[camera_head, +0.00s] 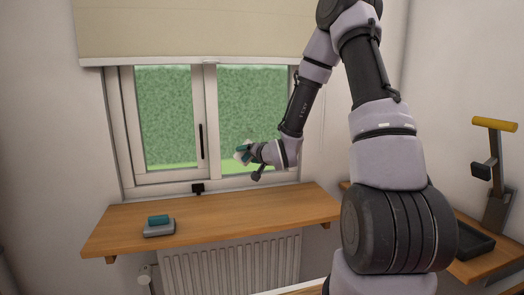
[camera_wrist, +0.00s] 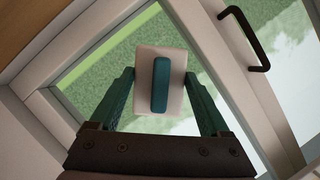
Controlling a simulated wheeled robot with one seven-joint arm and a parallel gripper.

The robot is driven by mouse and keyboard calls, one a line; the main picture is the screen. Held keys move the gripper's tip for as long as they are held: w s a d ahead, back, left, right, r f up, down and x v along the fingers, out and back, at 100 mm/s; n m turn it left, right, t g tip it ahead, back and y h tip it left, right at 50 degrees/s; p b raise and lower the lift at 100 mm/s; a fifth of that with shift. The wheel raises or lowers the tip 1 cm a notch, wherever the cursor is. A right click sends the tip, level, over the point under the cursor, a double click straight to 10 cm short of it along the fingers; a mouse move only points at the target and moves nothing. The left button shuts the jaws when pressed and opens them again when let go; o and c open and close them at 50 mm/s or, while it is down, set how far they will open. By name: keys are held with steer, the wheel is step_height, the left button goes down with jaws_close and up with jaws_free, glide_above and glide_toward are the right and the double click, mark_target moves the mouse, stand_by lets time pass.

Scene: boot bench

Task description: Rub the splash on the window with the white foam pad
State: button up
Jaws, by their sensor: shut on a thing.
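My gripper (camera_head: 245,150) is shut on the white foam pad (camera_wrist: 142,88), holding it by its teal handle (camera_wrist: 160,85). In the wrist view the pad sits between the teal fingers (camera_wrist: 160,72), its white face away from me. The pad shows small and partly hidden at my gripper in the head view (camera_head: 238,156). It is in front of the right pane of the window (camera_head: 258,110); I cannot tell whether it touches the glass. Pale patches show through the glass in the wrist view, but I cannot tell whether they are the splash or the outside.
A grey pad with a teal handle (camera_head: 159,229) lies on the left of the wooden sill (camera_head: 240,213). A small black item (camera_head: 198,189) stands at the window's base. The window has a black handle (camera_head: 201,141). A blind (camera_head: 190,30) hangs above; a radiator (camera_head: 230,268) is below.

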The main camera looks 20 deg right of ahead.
steer(key=shift+w+a+f, duration=0.1)
steer(key=shift+w+a, duration=0.1)
steer(key=shift+a, duration=0.2)
steer(key=shift+w, duration=2.75)
steer(key=shift+w, duration=0.95)
steer(key=d, duration=0.7)
steer(key=shift+d, duration=0.25)
